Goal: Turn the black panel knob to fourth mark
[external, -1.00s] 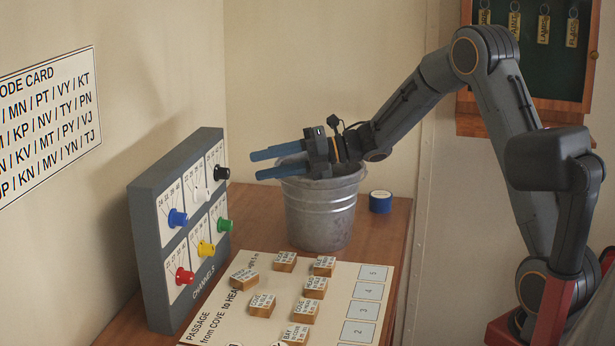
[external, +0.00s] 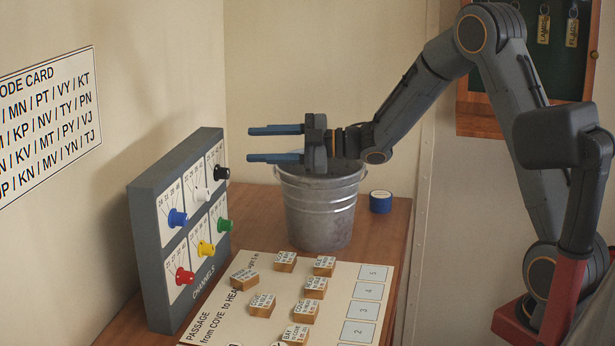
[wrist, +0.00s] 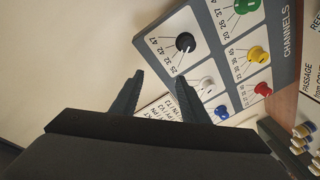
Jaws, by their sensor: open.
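The black knob (external: 221,173) is at the upper far corner of the grey channels panel (external: 166,183), which stands upright at the left. In the wrist view the black knob (wrist: 185,43) sits on a white dial plate with printed numbers, ahead of the fingers. My gripper (external: 276,144) is open and empty, above the metal bucket's left rim, with its blue fingers pointing left towards the panel. A gap separates the fingertips from the knob. In the wrist view the open gripper (wrist: 160,82) shows its two dark fingers, with the knob beyond them, slightly right of centre.
White (external: 199,195), blue (external: 177,218), green (external: 224,225), yellow (external: 206,249) and red (external: 185,275) knobs share the panel. A metal bucket (external: 321,207) stands below my gripper. A passage board (external: 345,275) with several wooden blocks lies in front. A blue tin (external: 380,202) is right of the bucket.

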